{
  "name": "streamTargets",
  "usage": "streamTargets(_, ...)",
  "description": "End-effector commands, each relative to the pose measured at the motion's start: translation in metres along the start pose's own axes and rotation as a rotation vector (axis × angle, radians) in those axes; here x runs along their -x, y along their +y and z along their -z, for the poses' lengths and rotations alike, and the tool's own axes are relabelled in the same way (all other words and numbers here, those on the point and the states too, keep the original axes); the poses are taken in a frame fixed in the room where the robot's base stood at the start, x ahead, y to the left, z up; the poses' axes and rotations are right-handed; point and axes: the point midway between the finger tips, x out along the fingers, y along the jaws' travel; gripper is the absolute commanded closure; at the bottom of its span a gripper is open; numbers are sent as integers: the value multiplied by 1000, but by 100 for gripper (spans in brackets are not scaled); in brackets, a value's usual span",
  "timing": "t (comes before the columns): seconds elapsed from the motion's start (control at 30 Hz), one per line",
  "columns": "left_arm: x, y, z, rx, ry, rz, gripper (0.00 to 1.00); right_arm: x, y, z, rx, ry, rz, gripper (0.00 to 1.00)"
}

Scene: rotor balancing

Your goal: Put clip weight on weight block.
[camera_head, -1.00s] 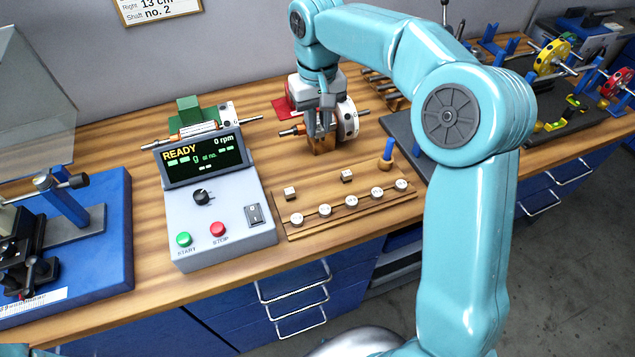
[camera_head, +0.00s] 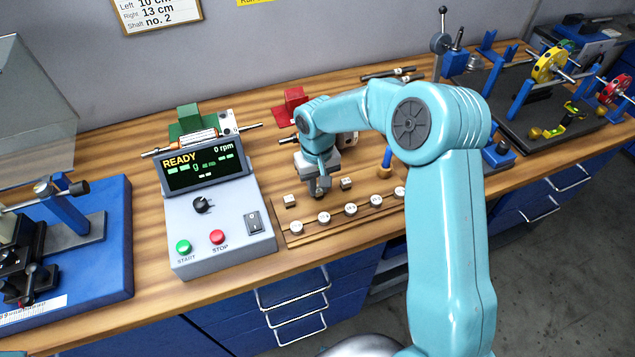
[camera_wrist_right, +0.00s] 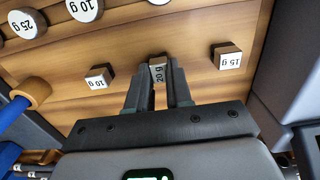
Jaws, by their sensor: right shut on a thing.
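The clip weight (camera_wrist_right: 158,73), a small block marked "20 g", is between the fingers of my right gripper (camera_wrist_right: 157,90) in the right wrist view. My right gripper (camera_head: 320,191) is shut on it, low over the wooden weight block (camera_head: 364,193) in the head view. It is between two square clip weights, the 15 g one (camera_head: 290,200) and the 10 g one (camera_head: 346,183). My gripper hides the held weight in the head view. I cannot tell whether it touches the block. My left gripper is not in view.
Round weights (camera_head: 324,217) sit in a row along the block's front. A control box (camera_head: 215,215) stands left, a blue-handled tool (camera_head: 386,163) right. A red stand (camera_head: 291,106) and a partly hidden rotor (camera_head: 348,139) are behind my arm.

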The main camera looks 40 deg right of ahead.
Motion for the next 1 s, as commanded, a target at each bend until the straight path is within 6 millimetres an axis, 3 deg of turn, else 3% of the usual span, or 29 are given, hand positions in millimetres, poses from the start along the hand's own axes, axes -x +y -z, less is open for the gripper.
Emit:
streamTargets(0.23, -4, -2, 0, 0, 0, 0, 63, -4, 0, 0, 0, 0, 0, 100)
streamTargets(0.27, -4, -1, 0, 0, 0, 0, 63, -4, 0, 0, 0, 0, 0, 77)
streamTargets(0.33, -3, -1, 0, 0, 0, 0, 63, -2, 0, 0, 0, 0, 0, 55)
streamTargets(0.73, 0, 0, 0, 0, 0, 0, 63, 6, 0, 0, 0, 2, 0, 55)
streamTargets(1.0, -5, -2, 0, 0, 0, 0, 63, 65, -1, 1, 0, 6, 2, 55)
